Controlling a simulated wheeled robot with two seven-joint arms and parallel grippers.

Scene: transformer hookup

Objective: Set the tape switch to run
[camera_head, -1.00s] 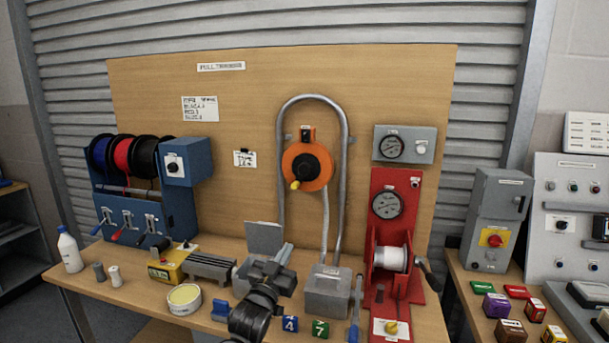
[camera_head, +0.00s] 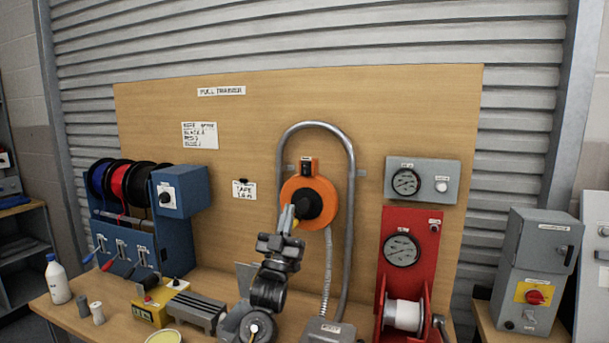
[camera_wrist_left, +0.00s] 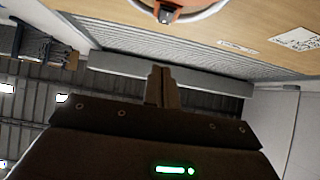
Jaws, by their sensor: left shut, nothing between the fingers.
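An orange tape reel (camera_head: 327,188) with a black hub (camera_head: 308,205) hangs on the wooden board inside a bent grey conduit. A small black switch (camera_head: 306,166) sits at the top of the reel; its setting is too small to read. My left gripper (camera_head: 287,216) is shut and empty, pointing up at the reel's lower left in the head view. It covers part of the reel's lower edge, and I cannot tell whether it touches. In the left wrist view the shut fingers (camera_wrist_left: 161,86) stand clear below the orange reel (camera_wrist_left: 182,13), which is cut off at the top.
The grey conduit (camera_head: 347,230) arches close around the reel. The board above the reel is clear.

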